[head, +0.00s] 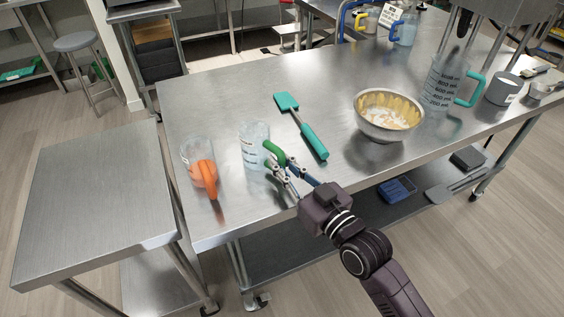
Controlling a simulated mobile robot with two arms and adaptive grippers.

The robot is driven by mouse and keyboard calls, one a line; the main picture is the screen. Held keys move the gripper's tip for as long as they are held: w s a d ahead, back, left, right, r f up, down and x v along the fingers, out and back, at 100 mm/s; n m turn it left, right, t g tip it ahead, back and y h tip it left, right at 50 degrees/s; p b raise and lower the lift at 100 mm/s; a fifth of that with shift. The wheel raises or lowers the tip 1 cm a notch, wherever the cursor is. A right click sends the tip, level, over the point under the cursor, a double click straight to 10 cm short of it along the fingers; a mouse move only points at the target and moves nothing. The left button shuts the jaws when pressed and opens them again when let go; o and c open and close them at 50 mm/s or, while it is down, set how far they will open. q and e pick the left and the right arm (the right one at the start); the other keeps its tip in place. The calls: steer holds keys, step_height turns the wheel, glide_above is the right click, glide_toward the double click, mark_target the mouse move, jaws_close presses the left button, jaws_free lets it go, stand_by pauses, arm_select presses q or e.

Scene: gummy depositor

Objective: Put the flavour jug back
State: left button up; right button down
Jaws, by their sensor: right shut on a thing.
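A clear jug with a green handle (254,146) stands upright near the front left of the steel table. My right gripper (279,167) is shut on its green handle, on the jug's right side. I cannot tell whether the jug's base touches the table. A second clear jug with an orange handle (200,168) and orange contents stands just left of it, near the table's left edge. My left gripper is out of view.
A green spatula (302,126) lies behind the held jug. A metal bowl (388,115) with pale contents, a large teal-handled measuring jug (441,84) and a grey cup (503,89) stand right. Blue- and yellow-handled jugs stand at the back. The table's back left is clear.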

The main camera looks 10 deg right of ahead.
steer(key=c, duration=1.9)
jaws_free()
steer(key=v, duration=1.2)
